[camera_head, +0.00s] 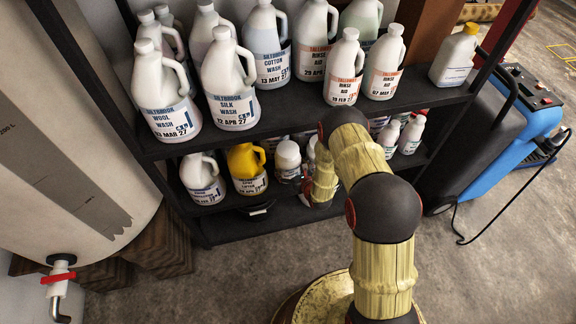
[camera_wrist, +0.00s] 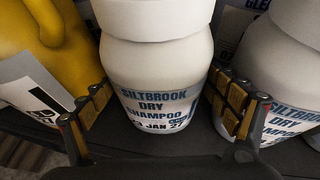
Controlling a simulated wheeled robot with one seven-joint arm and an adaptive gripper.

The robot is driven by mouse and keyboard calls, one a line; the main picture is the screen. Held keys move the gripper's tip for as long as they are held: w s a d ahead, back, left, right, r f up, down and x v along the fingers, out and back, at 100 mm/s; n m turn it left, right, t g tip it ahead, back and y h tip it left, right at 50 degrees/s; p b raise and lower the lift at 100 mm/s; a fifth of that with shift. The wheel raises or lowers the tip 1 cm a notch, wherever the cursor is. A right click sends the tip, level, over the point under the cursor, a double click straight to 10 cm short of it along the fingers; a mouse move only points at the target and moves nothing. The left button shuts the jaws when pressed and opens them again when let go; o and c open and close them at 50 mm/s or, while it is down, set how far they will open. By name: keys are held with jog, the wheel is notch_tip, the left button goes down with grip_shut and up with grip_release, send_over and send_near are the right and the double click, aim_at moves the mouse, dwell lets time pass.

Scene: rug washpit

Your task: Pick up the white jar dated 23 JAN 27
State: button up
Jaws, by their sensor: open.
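A white jar (camera_wrist: 155,75) with a wide white lid fills the middle of the wrist view. Its label reads SILTBROOK DRY SHAMPOO, with a date ending in 3 JAN 27; the first digit is unclear. In the head view this jar (camera_head: 288,157) stands upright on the lower shelf, just right of the yellow jug. My gripper (camera_wrist: 162,98) is open, with one finger on each side of the jar's lower body; I cannot tell whether either finger touches it. In the head view my arm hides most of the gripper.
A yellow jug (camera_wrist: 40,45) stands close by the left finger. A similar white DRY SHAMPOO jar (camera_wrist: 275,75) stands close by the right finger. The upper shelf (camera_head: 285,105), full of white jugs, overhangs the lower one.

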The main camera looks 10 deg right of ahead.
jog(key=shift+w+a+f, duration=0.1)
jog(key=shift+w+f, duration=0.1)
jog(key=shift+w, duration=0.2)
jog(key=shift+c, duration=1)
jog(key=c, duration=1.3)
jog(key=shift+r, duration=0.1)
jog(key=shift+c, duration=0.4)
jog(key=shift+r, duration=0.1)
